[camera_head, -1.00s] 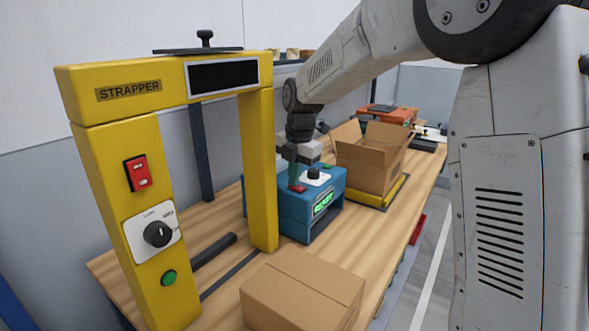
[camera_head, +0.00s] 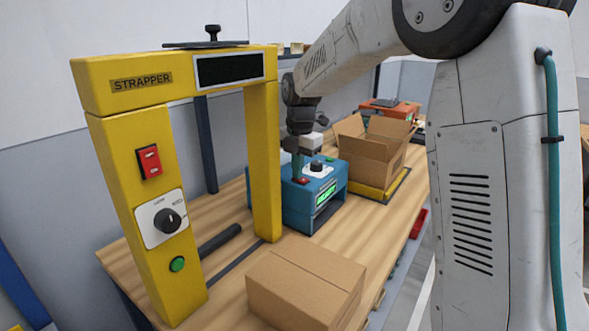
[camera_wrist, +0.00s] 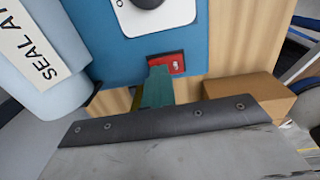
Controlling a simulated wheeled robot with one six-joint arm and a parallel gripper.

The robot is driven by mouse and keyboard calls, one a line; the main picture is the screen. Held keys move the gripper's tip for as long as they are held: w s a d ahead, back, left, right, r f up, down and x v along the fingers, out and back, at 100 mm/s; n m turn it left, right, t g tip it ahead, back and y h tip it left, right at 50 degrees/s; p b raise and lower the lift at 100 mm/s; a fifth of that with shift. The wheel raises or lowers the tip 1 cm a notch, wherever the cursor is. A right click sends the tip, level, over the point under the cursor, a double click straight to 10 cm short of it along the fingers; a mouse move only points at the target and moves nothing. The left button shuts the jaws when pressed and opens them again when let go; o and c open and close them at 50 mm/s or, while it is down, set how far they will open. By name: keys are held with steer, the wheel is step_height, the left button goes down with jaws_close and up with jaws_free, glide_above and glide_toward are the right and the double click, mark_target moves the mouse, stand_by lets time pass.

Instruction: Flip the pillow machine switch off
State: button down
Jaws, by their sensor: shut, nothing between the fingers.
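The blue pillow machine (camera_head: 296,207) stands on the wooden bench, with a lit green display (camera_head: 326,193) on its front. On its top are a black dial on a white plate (camera_head: 317,168) and a red rocker switch (camera_head: 302,181). The switch also shows in the wrist view (camera_wrist: 177,65), in a dark red frame, partly beside the green fingers. My gripper (camera_head: 298,176) is shut and empty, pointing down with its tips at the switch. In the wrist view, my gripper (camera_wrist: 157,74) overlaps the switch's left edge. I cannot tell whether it touches or which way the rocker sits.
A yellow strapper frame (camera_head: 265,165) with its own red switch (camera_head: 149,161) stands at left. A closed carton (camera_head: 300,285) sits in front, and an open carton (camera_head: 378,157) sits to the right of the machine. A pale roll with lettering (camera_wrist: 40,60) is close in the wrist view.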

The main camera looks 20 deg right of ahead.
mark_target(304, 179)
steer(key=shift+s+d+f, duration=0.2)
steer(key=shift+s, duration=0.2)
steer(key=shift+s+d+f, duration=0.15)
steer(key=shift+s+d, duration=0.05)
steer(key=shift+s, duration=0.15)
step_height(304, 179, up, 15)
steer(key=shift+f, duration=0.2)
steer(key=shift+s+d, duration=0.1)
steer(key=shift+w+d+r+t+y, duration=0.1)
steer(key=shift+w+d+t+y, duration=0.05)
steer(key=shift+w+t+y, duration=0.15)
